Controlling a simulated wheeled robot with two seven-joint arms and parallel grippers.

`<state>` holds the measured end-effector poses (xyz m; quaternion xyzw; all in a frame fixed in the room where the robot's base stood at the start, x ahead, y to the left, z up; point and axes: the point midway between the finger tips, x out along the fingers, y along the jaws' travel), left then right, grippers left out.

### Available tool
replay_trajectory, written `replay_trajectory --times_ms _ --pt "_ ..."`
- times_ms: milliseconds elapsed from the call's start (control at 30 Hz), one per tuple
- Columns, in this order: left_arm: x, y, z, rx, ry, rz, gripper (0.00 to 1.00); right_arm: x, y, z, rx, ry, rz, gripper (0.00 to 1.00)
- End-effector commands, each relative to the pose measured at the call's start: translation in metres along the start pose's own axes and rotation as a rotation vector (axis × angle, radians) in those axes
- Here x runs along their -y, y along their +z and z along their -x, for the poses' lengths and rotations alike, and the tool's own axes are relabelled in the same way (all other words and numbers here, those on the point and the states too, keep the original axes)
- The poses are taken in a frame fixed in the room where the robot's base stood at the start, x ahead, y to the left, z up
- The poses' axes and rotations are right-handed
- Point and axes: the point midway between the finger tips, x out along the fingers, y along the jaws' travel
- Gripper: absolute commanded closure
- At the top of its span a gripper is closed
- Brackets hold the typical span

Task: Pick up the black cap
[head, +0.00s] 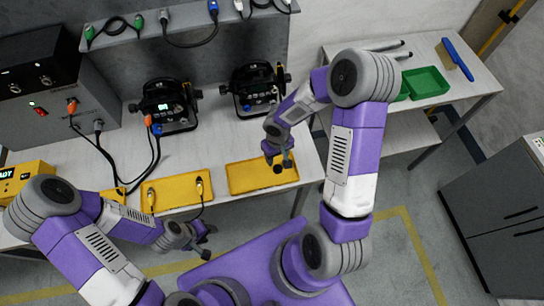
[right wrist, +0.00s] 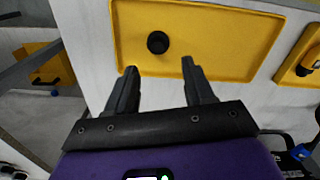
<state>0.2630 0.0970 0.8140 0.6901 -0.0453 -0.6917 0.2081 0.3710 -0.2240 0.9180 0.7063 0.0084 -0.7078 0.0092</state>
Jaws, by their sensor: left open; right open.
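The black cap (right wrist: 158,42) is a small round piece lying on a yellow tray (right wrist: 215,66) in the right wrist view. My right gripper (right wrist: 159,70) is open and empty, and the cap appears just ahead of the gap between its fingertips, apart from both. In the head view the right gripper (head: 278,160) hangs over the right-hand yellow tray (head: 240,182), with the cap (head: 277,169) close by its fingertips. My left gripper (head: 207,240) is open, in front of the bench's front edge, away from the cap.
Another yellow tray (head: 176,187) with cable ends lies to the left. Two black par cans (head: 168,104) (head: 255,88) stand behind the trays. A grey box with cables (head: 65,105) is at the left. A side table (head: 425,120) holds a green tray (head: 427,82).

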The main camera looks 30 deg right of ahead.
Motion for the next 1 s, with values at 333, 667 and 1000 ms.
replay_trajectory --times_ms 333,667,1000 --pt "0.003 0.0 -0.006 0.001 0.0 0.001 0.57 -0.002 -0.002 -0.046 0.005 -0.002 0.001 0.47" --pt "0.004 0.0 -0.01 0.0 0.0 0.0 0.57 -0.003 -0.003 -0.071 0.0 -0.001 0.001 0.47" --pt "0.004 0.0 -0.01 0.0 0.0 0.0 0.57 -0.003 -0.003 -0.07 0.0 -0.001 0.001 0.78"
